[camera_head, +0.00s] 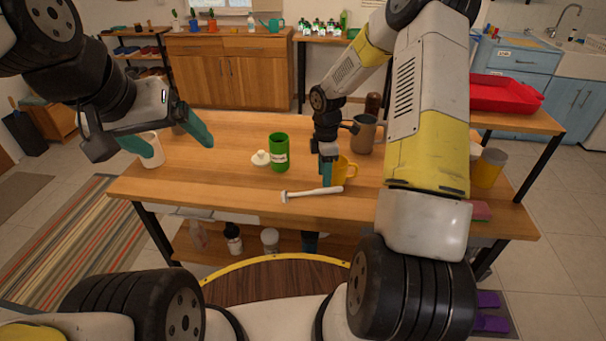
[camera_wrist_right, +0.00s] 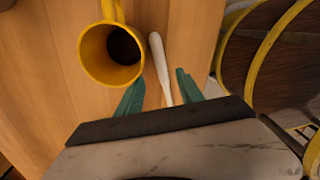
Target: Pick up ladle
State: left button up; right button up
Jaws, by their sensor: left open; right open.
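A white ladle (camera_head: 312,193) lies flat near the front edge of the wooden table (camera_head: 225,185). Its bowl end is at the left and its handle runs right. In the right wrist view the ladle's white handle (camera_wrist_right: 160,65) lies between the two green fingertips. My right gripper (camera_head: 327,175) points down over the ladle's handle, open, with nothing gripped; it also shows in the right wrist view (camera_wrist_right: 160,90). My left gripper (camera_head: 165,140) is open and empty above the table's left end, near a white cup (camera_head: 151,150).
A yellow mug (camera_head: 347,170) stands close beside my right gripper and also shows in the right wrist view (camera_wrist_right: 110,55). A green canister (camera_head: 279,155) and a white lid (camera_head: 260,158) are left of it. A grey-brown pitcher (camera_head: 365,135) stands behind. The table's front left is clear.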

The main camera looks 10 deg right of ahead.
aim_at(313, 193)
jog(key=f, duration=0.5)
jog(key=shift+s+a, duration=0.3)
grip_shut()
